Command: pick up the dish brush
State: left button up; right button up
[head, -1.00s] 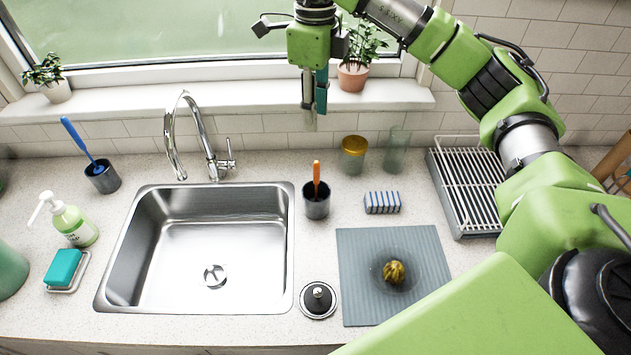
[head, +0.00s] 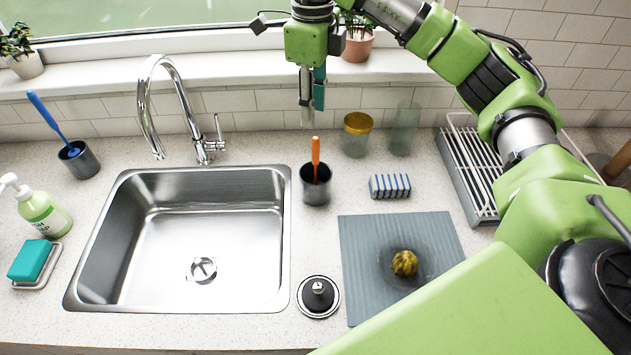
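Two long handles stand in dark cups, and their lower ends are hidden, so I cannot tell which is the dish brush. An orange handle (head: 315,155) stands upright in a cup (head: 316,188) right of the sink. A blue handle (head: 47,119) leans left in another cup (head: 80,162) at the far left. My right gripper (head: 312,100) points down, its tips just above the orange handle's top in the picture and apart from it. It holds nothing I can see; its finger opening is unclear from this side. My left gripper is out of view.
The steel sink (head: 180,240) and faucet (head: 182,110) lie left of the orange handle's cup. To its right are a striped sponge (head: 390,186), a yellow-lidded jar (head: 357,136), a glass (head: 404,130) and a dish rack (head: 462,180). A black-knobbed lid (head: 318,297) lies in front.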

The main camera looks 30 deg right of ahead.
aim_at(315, 138)
notch_tip(315, 138, down, 8)
jog(key=shift+r+p, duration=0.2)
jog(key=shift+p, duration=0.95)
jog(key=shift+s+d+f+p, duration=0.1)
jog(key=shift+f+p, duration=0.35)
jog(key=shift+p, duration=0.1)
notch_tip(315, 138, down, 3)
jog(key=shift+d+f+p, duration=0.15)
jog(key=shift+f+p, duration=0.05)
jog(key=shift+p, duration=0.9)
jog(key=shift+f, duration=0.55)
grip_shut()
